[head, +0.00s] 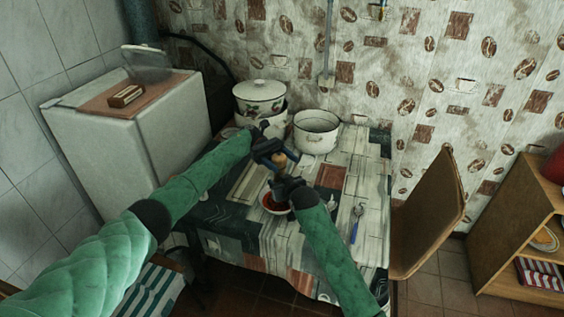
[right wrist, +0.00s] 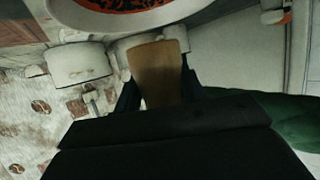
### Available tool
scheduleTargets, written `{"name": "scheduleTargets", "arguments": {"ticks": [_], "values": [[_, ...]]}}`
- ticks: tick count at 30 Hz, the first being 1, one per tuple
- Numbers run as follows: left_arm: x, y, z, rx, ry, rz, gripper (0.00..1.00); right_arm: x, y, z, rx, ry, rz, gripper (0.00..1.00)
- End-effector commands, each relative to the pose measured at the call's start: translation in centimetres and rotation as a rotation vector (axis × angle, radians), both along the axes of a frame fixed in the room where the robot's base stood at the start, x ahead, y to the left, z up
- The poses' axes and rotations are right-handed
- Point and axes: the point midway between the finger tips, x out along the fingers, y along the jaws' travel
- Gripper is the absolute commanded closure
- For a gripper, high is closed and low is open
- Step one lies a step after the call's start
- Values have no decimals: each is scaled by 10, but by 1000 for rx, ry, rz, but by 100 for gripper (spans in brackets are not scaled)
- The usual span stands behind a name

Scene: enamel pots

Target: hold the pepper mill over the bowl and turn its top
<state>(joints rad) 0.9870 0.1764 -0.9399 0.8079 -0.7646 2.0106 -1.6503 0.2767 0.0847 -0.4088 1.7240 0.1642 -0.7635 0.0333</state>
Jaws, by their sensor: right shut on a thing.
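The pepper mill (head: 280,160) is a small light-brown wooden piece between my two grippers in the head view. My right gripper (head: 277,178) is shut on it; in the right wrist view the wooden mill (right wrist: 158,72) stands between the dark fingers. My left gripper (head: 272,156) is at the mill's upper end, its fingers apart on either side; whether they touch it is too small to tell. The bowl (head: 266,207), with red contents, sits on the table just below my right gripper, partly hidden by it. The bowl's rim (right wrist: 150,22) also shows in the right wrist view.
A blue-handled utensil (head: 355,230) lies to the right on the patterned tablecloth (head: 335,190). A brown chair (head: 430,220) stands at the right edge.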

Motion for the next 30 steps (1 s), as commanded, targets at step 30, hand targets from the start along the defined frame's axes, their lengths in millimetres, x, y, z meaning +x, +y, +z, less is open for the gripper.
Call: {"name": "scheduleTargets", "arguments": {"ticks": [30], "values": [[1, 0, 93, -1, -1, 0, 32, 0, 0, 0, 0, 0, 0, 87]]}}
